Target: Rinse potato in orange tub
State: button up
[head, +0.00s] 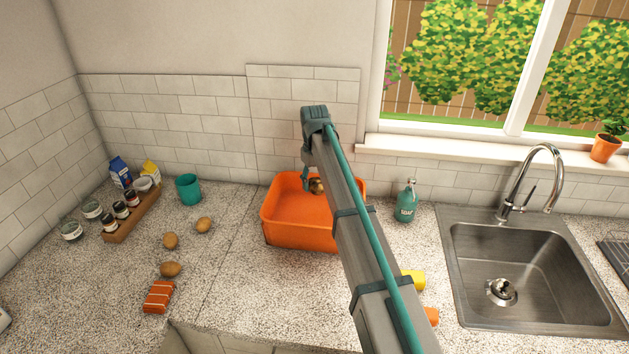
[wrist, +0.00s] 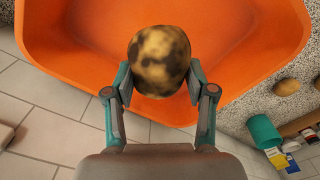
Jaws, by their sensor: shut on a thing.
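The orange tub (head: 290,236) stands on the counter in the middle of the head view, and my arm covers its right part. In the wrist view, the tub (wrist: 70,50) fills most of the upper picture. My gripper (wrist: 160,78) is shut on the potato (wrist: 159,60), a brownish-yellow one with dark patches. The potato (head: 316,186) shows small over the tub's back part in the head view, beside my gripper (head: 308,183). I cannot tell whether it touches the tub. No water can be made out in the tub.
Several brown potatoes or eggs (head: 170,240) and a striped orange block (head: 159,296) lie left of the tub. A teal cup (head: 189,189), a jar rack (head: 132,216) and cartons (head: 120,171) stand behind. A soap bottle (head: 406,203) and the sink (head: 525,265) are right.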

jog(key=shift+a+f+b, duration=0.1)
jog(key=shift+f+b, duration=2.4)
jog(key=shift+f, duration=2.6)
jog(key=shift+r, duration=0.1)
jog(key=shift+r+p, duration=2.95)
jog(key=shift+r, duration=2.7)
